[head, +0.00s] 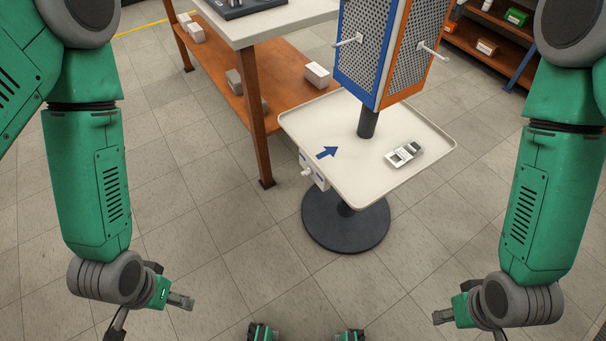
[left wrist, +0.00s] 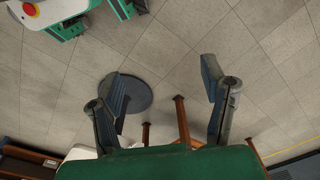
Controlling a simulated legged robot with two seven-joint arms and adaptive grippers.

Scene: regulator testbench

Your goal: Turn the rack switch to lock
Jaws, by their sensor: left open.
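The rack (head: 378,50) has blue and orange perforated panels on a dark post above a cream tray (head: 350,185). A small white switch box (head: 318,178) with a white knob (head: 306,172) hangs at the tray's left edge, below a blue arrow. Its markings are too small to read. My left gripper (head: 150,320) is low at the left, apart from the switch. In the left wrist view its fingers (left wrist: 161,75) are spread, with nothing between them. My right gripper (head: 467,328) is low at the right, fingers apart and empty, away from the rack.
The rack's round dark base (head: 346,220) stands on the tiled floor; it also shows in the left wrist view (left wrist: 141,97). A handheld device (head: 404,153) lies on the tray. A workbench (head: 262,25) with boxes on its lower shelf stands behind left. Floor in front is clear.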

